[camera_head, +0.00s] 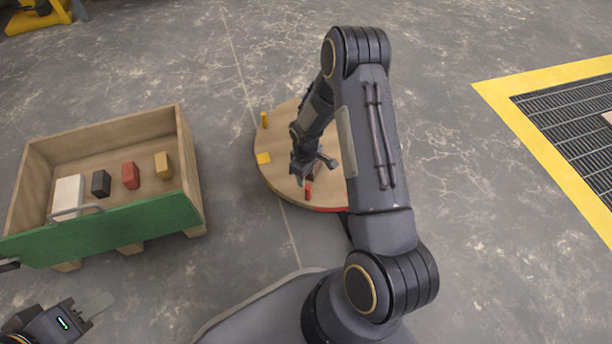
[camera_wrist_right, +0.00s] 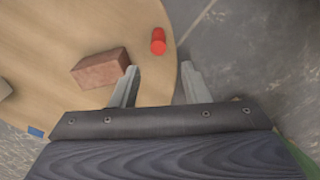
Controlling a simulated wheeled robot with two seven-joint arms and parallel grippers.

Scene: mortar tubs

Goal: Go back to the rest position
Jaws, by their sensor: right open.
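My right gripper (camera_head: 314,170) is over the round wooden table (camera_head: 275,135), with its arm crossing the middle of the head view. In the right wrist view the two fingers (camera_wrist_right: 160,82) are apart with nothing between them. A reddish-brown brick (camera_wrist_right: 101,68) lies on the table just beside the left finger. A red cylinder (camera_wrist_right: 158,41) is beyond the fingertips near the table edge; it also shows in the head view (camera_head: 308,191). My left gripper (camera_head: 88,308) is at the bottom left corner, partly cut off; its opening cannot be made out.
A wooden crate with a green front (camera_head: 105,225) stands at left, holding white, black, red and yellow blocks. Yellow pieces (camera_head: 263,158) sit on the table's left side. A yellow-edged floor grate (camera_head: 530,120) is at right. Concrete floor between is clear.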

